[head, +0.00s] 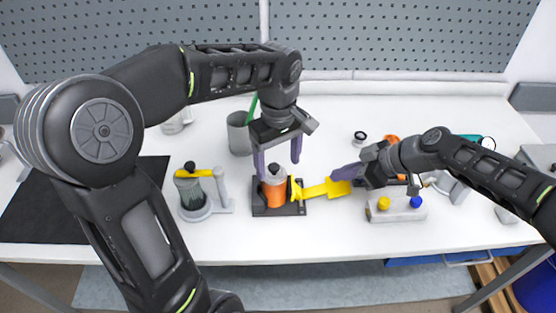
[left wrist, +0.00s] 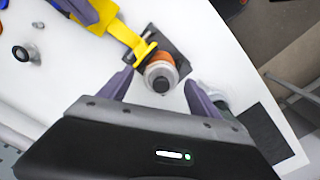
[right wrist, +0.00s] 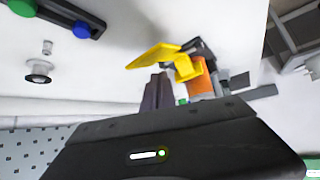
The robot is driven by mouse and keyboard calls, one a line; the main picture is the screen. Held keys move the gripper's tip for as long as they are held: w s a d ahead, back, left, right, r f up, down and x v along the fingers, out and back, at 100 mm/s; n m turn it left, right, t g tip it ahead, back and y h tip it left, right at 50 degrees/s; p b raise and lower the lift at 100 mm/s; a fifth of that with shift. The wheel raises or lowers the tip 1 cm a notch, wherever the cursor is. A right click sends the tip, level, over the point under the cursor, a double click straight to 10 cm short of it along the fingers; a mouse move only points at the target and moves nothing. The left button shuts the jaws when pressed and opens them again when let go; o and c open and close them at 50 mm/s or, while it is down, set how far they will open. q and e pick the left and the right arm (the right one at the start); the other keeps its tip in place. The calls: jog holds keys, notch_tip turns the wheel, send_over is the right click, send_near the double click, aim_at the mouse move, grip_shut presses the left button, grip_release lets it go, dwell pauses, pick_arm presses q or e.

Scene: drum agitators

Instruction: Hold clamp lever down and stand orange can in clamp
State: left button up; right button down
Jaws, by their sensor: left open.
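The orange can (head: 273,193), with a grey top and dark knob, stands upright on the clamp's black base (head: 296,209). It also shows between the fingers in the left wrist view (left wrist: 160,73). The yellow clamp lever (head: 323,189) lies low and nearly level, reaching right from the clamp. My left gripper (head: 278,160) is open above the can, its purple fingers spread and apart from it. My right gripper (head: 340,173) has its fingers together at the lever's broad end, which shows in the right wrist view (right wrist: 152,57). Exact contact with the lever is hard to tell.
A grey mug (head: 239,133) is behind. A grey block with yellow and blue knobs (head: 397,211) sits at the right. A black mat (head: 40,205) covers the left table.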

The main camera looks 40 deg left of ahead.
jog(key=shift+r, duration=2.45)
